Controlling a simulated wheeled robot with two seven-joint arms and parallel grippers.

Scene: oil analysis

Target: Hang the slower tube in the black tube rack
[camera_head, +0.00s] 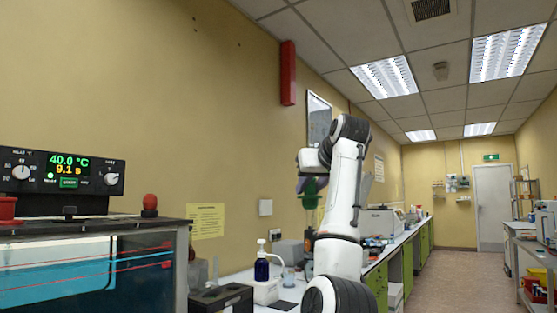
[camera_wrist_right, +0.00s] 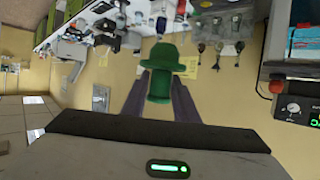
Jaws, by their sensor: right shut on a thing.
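My right gripper (camera_head: 312,186) is raised above the bench and shut on a green tube head (camera_head: 310,200). The green head also shows in the right wrist view (camera_wrist_right: 160,60), between the two dark fingers of the right gripper (camera_wrist_right: 160,88). What hangs below the head is small and hard to make out. A low black box (camera_head: 222,300), possibly the black tube rack, stands at the bottom edge, left of and below the gripper, and is partly cut off. My left gripper is not in view.
A glass-walled bath (camera_head: 90,265) with blue liquid stands at left. Its controller (camera_head: 62,172) reads 40.0 °C and 9.1 s. A blue pump bottle (camera_head: 262,268) is on the bench. Open floor (camera_head: 460,280) lies right.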

